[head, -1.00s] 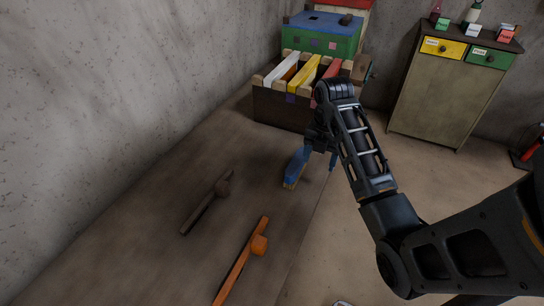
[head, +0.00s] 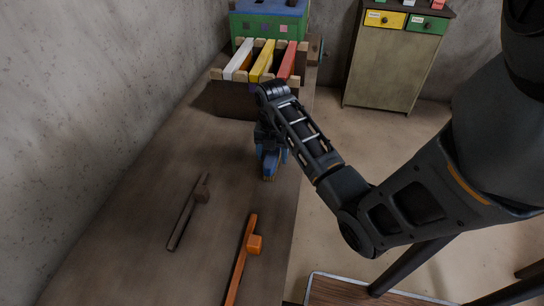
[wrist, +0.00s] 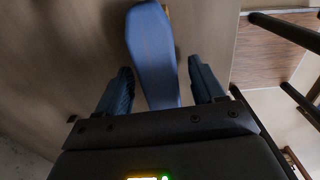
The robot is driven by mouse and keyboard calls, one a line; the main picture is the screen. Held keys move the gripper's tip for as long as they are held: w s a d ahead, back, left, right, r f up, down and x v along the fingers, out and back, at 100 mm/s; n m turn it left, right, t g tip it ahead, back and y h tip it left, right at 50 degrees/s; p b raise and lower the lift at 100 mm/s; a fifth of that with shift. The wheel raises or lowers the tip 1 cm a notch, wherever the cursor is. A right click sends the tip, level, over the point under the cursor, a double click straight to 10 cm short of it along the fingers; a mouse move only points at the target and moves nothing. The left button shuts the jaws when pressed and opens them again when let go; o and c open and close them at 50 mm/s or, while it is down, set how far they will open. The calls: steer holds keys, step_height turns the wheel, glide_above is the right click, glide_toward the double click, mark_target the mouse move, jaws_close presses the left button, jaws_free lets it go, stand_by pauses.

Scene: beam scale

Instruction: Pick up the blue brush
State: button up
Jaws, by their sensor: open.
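The blue brush (head: 270,165) lies on the brown bench top (head: 140,215), partly hidden by my arm in the head view. Its blue body (wrist: 152,48) fills the upper middle of the wrist view, with a bit of yellowish edge at the top. My gripper (wrist: 160,85) is open, with one finger on each side of the brush. A gap shows between each finger and the brush. In the head view my gripper (head: 272,150) is over the brush's far part. I cannot tell the height of the fingers above the bench.
An orange hammer-like tool (head: 243,255) and a dark brown one (head: 187,212) lie nearer on the bench. A wooden rack with white, yellow and red bars (head: 262,62) stands behind the brush. The bench's right edge is close by. A cabinet (head: 392,60) stands at the back right.

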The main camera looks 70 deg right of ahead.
steer(key=shift+f, duration=0.5)
steer(key=c, duration=1.1)
steer(key=shift+c, duration=0.2)
steer(key=shift+r, duration=0.15)
